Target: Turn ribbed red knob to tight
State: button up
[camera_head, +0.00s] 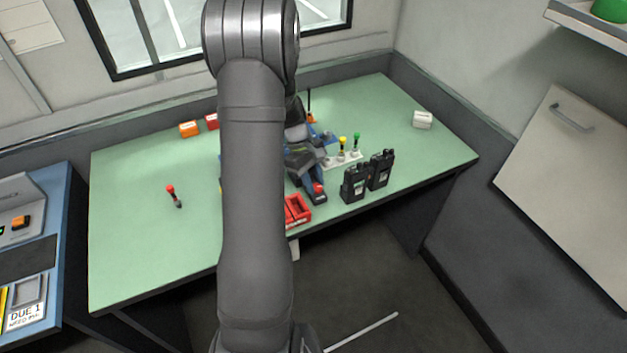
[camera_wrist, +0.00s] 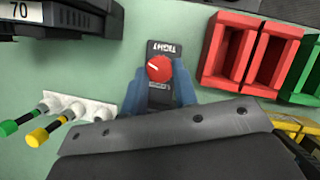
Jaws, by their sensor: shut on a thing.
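The red knob (camera_wrist: 159,68) sits on a small dark base plate (camera_wrist: 165,47) in the wrist view, with a white pointer line across its face pointing left and slightly up. The word TIGHT reads upside down above the knob; a second label below it is too small to read. My gripper (camera_wrist: 159,78) has its blue fingers on either side of the knob, shut on it. Ribs on the knob's side cannot be made out. In the head view the knob (camera_head: 318,187) shows at the front edge of the green table, beside my gripper (camera_head: 312,184).
Red bins (camera_head: 297,209) stand left of the knob, and two black radios (camera_head: 367,177) stand to its right. A white holder (camera_head: 343,160) with yellow and green-topped tools is behind.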

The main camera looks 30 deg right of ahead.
jog(key=m+y, duration=0.1)
jog(key=m, duration=0.3)
jog(key=m+y, duration=0.1)
jog(key=m, duration=0.1)
jog(key=shift+d+m+y, duration=0.3)
jog(key=shift+d, duration=0.05)
jog(key=m+y, duration=0.1)
jog(key=m, duration=0.2)
jog(key=m+y, duration=0.1)
jog(key=m, duration=0.2)
jog(key=shift+d+t, duration=0.2)
jog(key=shift+t, duration=0.1)
jog(key=shift+s, duration=0.1)
jog(key=o, duration=1)
jog(key=shift+r, duration=0.1)
jog(key=v, duration=1.7)
jog(key=shift+d, duration=0.2)
